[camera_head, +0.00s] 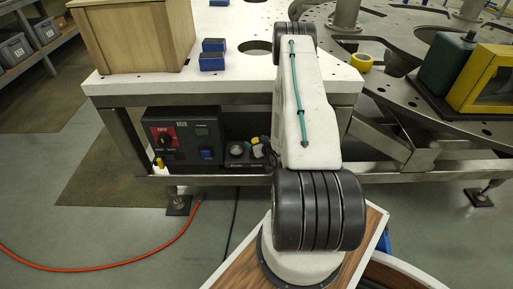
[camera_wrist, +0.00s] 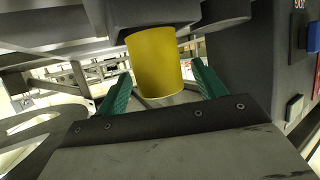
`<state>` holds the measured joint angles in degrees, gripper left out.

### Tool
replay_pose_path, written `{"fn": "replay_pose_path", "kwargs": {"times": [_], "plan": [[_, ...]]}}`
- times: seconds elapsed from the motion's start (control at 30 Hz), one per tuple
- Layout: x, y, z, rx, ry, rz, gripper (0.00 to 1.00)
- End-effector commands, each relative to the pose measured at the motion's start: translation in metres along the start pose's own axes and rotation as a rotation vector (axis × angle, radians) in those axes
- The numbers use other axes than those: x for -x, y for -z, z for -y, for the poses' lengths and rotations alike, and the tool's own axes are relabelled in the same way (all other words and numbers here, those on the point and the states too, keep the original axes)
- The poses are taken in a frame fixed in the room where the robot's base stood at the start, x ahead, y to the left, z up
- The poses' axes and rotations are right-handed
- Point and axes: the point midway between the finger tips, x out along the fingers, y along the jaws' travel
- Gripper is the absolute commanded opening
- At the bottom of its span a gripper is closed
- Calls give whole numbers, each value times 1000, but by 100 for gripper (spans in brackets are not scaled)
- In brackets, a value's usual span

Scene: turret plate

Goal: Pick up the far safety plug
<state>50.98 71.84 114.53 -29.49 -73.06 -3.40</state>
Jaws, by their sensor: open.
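In the wrist view a yellow cylinder (camera_wrist: 155,62), which looks like a safety plug, hangs below a dark block. My gripper (camera_wrist: 160,80) is open, with its two green fingers on either side of the cylinder's lower end. Contact is not clear. In the head view a small yellow plug (camera_head: 160,163) shows at the lower left of the dark control box. Another small yellow piece (camera_head: 257,151) shows by the labelled socket panel, beside my arm. My arm hides most of that area, and which plug is between the fingers is not certain.
The control box (camera_head: 184,120) with a red OFF switch sits under the white table edge (camera_head: 235,88). A wooden crate (camera_head: 135,40) and blue blocks (camera_head: 212,62) stand on the table. A steel frame rail (camera_head: 220,180) runs below. An orange cable (camera_head: 120,268) lies on the floor.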

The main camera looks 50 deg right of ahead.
Motion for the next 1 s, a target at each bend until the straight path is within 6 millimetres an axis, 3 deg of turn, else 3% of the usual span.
{"fn": "replay_pose_path", "kwargs": {"times": [0.13, 0.37, 0.57, 0.6, 1.0], "plan": [[-14, 0, 1, 1, 2, 0, 70], [-16, 0, 0, 0, 1, 1, 70], [-16, 0, 0, 0, 0, 1, 20], [-16, 0, 0, 0, 0, 1, 17], [-13, 6, 0, 0, 0, 0, 18]]}}
